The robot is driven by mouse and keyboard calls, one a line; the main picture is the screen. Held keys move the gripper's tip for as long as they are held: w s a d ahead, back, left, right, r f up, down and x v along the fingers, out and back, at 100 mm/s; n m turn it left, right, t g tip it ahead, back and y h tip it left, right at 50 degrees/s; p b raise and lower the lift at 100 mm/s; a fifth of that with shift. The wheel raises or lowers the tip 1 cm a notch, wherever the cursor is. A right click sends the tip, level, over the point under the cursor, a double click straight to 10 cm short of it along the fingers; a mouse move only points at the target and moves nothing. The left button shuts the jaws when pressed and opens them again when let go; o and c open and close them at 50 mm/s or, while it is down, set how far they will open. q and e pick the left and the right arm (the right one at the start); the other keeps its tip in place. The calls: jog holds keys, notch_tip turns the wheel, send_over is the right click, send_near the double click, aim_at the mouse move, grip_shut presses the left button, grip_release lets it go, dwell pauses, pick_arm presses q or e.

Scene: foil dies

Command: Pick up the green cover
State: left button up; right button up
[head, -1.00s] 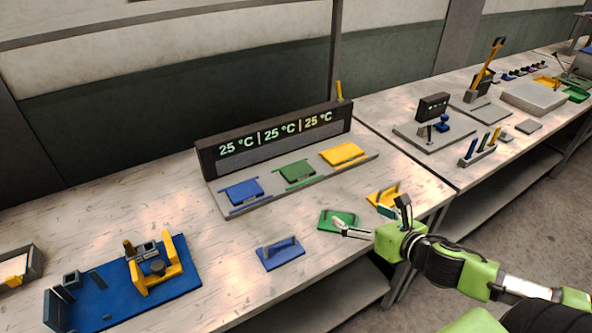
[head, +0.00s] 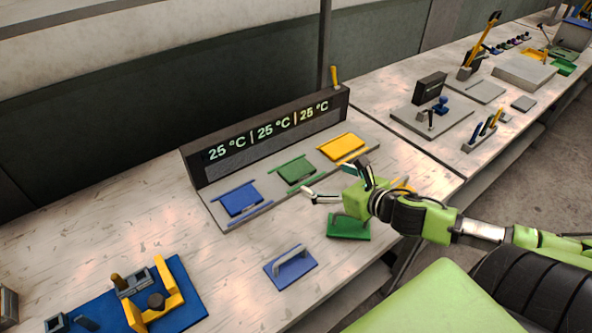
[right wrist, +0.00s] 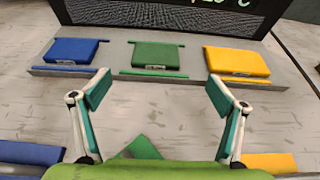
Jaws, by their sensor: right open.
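The green cover (head: 349,230) is a flat green plate lying on the table near its front edge, between the blue and yellow covers. My right arm and gripper partly hide it in the head view. In the right wrist view only a corner of the green cover (right wrist: 143,149) shows, low between the fingers. My right gripper (head: 335,181) is open and empty. It is above the table, over the far side of the green cover, with its fingers (right wrist: 158,82) pointing toward the heating station. My left gripper is not in view.
The heating station (head: 262,137) reads 25 °C three times and bears blue, green (head: 297,170) and yellow plates. A blue cover (head: 291,266) with a handle lies left of the green one. A blue fixture (head: 185,285) with yellow parts stands at lower left.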

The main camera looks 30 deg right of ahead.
aim_at(297, 169)
jog(key=shift+w+f, duration=0.1)
jog(key=shift+w, duration=0.35)
jog(key=x, duration=0.3)
jog(key=shift+f, duration=0.1)
jog(key=shift+x, duration=1)
jog(key=shift+a+p+x, duration=0.2)
jog(key=shift+p+x, duration=0.3)
jog(key=shift+x, duration=0.75)
jog(key=shift+a+p+x, duration=0.2)
jog(key=shift+p+x, duration=0.25)
jog(key=shift+x, duration=0.75)
jog(key=shift+w+f, duration=0.2)
jog(key=shift+f, duration=0.1)
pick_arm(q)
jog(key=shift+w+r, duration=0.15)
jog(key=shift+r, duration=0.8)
pick_arm(e)
jog(key=c, duration=1.2)
